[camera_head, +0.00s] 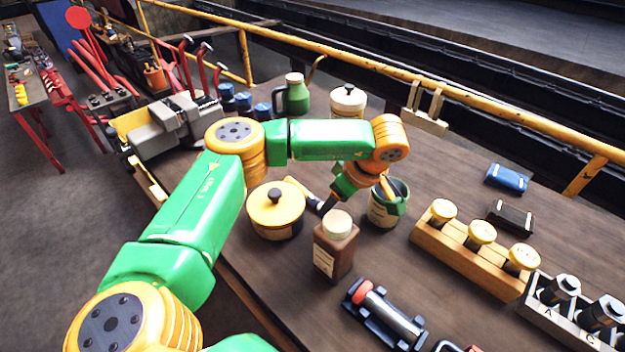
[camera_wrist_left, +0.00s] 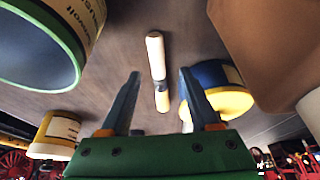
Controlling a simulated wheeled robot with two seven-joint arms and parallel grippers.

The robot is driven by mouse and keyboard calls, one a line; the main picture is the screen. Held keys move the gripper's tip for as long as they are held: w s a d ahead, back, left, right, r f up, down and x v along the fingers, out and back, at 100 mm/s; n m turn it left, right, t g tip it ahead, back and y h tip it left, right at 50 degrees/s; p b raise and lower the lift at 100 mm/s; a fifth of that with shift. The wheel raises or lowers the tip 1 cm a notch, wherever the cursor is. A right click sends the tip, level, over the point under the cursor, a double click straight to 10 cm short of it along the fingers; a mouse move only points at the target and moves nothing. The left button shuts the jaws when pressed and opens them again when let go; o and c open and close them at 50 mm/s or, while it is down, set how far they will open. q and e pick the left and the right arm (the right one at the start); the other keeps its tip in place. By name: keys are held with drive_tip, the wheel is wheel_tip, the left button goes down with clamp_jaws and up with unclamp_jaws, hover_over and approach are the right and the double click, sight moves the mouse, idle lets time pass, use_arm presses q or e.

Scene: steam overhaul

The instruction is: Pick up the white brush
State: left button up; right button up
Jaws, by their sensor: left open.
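The white brush lies on the bench. In the left wrist view, its two pale sections (camera_wrist_left: 156,58) show with a dark band between them, beyond and between my fingertips. In the head view, a pale end (camera_head: 297,187) shows beside the yellow-lidded pot, and the rest is partly hidden by my gripper. My left gripper (camera_head: 324,208) points down there, between the pot, the brown bottle and the green can. In the wrist view, my left gripper (camera_wrist_left: 160,80) is open, with nothing between its fingers. My right gripper is not in view.
Close around my left gripper stand a yellow-lidded pot (camera_head: 276,214), a brown bottle (camera_head: 335,255) and a green-rimmed can (camera_head: 384,215). A wooden rack (camera_head: 465,262) with yellow-capped jars is at right. A roller in a dark cradle (camera_head: 385,315) lies in front.

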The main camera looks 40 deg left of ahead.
sight(313, 201)
use_arm(q)
drive_tip(key=x, duration=0.3)
drive_tip(key=shift+p, duration=0.3)
drive_tip(key=shift+w+f, duration=0.2)
drive_tip(key=shift+f, duration=0.15)
clamp_jaws()
drive_tip(key=shift+r, duration=0.1)
